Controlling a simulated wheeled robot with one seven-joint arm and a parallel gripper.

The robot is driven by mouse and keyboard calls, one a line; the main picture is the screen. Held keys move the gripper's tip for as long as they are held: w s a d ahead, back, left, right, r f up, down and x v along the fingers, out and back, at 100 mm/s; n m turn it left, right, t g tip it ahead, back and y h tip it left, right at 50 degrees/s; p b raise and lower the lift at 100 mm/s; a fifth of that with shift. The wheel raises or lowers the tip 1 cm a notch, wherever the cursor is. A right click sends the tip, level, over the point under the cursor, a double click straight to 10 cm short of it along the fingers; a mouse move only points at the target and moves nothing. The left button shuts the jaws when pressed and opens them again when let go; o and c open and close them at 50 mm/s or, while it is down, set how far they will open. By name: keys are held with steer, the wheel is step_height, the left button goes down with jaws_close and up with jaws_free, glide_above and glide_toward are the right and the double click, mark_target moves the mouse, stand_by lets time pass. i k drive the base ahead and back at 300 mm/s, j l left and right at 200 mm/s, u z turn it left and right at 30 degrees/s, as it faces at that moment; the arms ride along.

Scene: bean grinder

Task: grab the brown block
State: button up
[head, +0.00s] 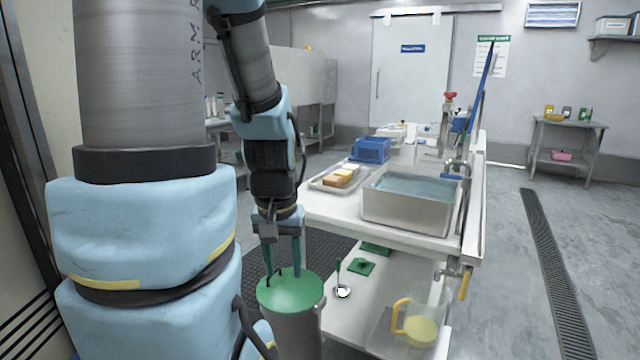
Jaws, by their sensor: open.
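An orange-brown block (334,181) lies at the near end of a shallow metal tray (316,184), with yellow blocks (349,171) behind it. The tray is on the upper top of the steel table. My gripper (283,271) points down with its two teal fingers apart and nothing visible between them. It is left of and lower than the block in the picture, well apart from it. The fingertips are over or at the green top of a grey cylindrical bin (292,291); I cannot tell whether they touch it.
A metal basin of water (408,216) stands right of the tray, with a blue crate (370,151) behind. The table (350,221) has a lower shelf holding a ladle (342,291), green pieces (361,267) and a clear jug (422,322). The floor on the right is open.

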mark_target(335, 181)
steer(key=u, duration=1.25)
steer(key=i+l+u, duration=0.1)
steer(key=l, duration=0.3)
steer(key=i+l+u, duration=0.1)
steer(key=l, duration=0.3)
steer(key=i+l+u, duration=0.1)
steer(key=l, duration=0.3)
